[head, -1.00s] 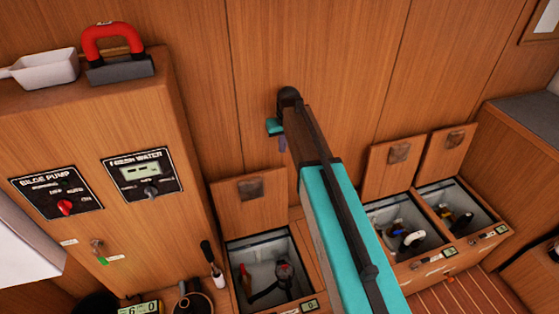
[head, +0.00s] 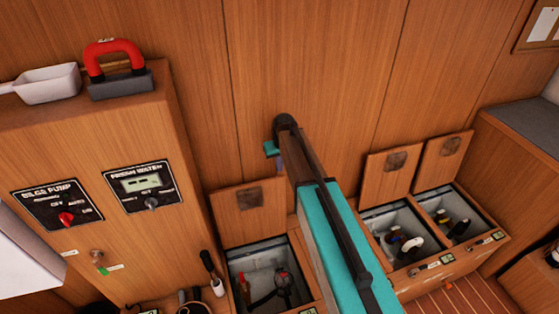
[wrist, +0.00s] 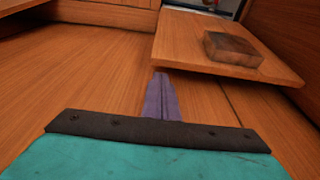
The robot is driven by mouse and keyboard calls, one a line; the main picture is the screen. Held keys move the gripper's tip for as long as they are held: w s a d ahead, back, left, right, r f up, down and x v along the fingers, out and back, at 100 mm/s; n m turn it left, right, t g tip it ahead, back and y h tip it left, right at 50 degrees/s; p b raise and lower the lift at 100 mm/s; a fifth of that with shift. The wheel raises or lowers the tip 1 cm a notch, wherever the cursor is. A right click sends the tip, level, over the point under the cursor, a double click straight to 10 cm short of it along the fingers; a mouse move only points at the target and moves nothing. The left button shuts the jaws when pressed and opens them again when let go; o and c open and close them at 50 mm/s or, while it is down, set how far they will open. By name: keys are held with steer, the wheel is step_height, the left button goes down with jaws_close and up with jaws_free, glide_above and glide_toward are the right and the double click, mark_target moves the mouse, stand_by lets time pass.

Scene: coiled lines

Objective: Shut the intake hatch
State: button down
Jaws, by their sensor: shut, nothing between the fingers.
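Three hatches stand open along the wall, each with a raised wooden lid. The left lid (head: 248,211) stands behind a bin (head: 262,250) holding a gauge and a red-handled part. Two more lids, the middle one (head: 390,178) and the right one (head: 440,163), stand behind bins on the right. I cannot tell by label which is the intake hatch. My gripper (head: 281,166) is shut and empty, above and right of the left lid. In the wrist view its purple fingers (wrist: 160,97) are close to the edge of a lid (wrist: 190,45) with a dark block handle (wrist: 233,48); contact is unclear.
A cabinet on the left carries the bilge pump panel (head: 58,204) and the fresh water panel (head: 142,186). A red-handled tool (head: 115,70) and a white scoop (head: 48,82) sit on top. My arm crosses between the left and middle bins. Wall panelling lies behind the lids.

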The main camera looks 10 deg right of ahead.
steer(key=x, duration=0.3)
steer(key=shift+f+p, duration=0.25)
steer(key=shift+p, duration=0.15)
steer(key=shift+s, duration=0.15)
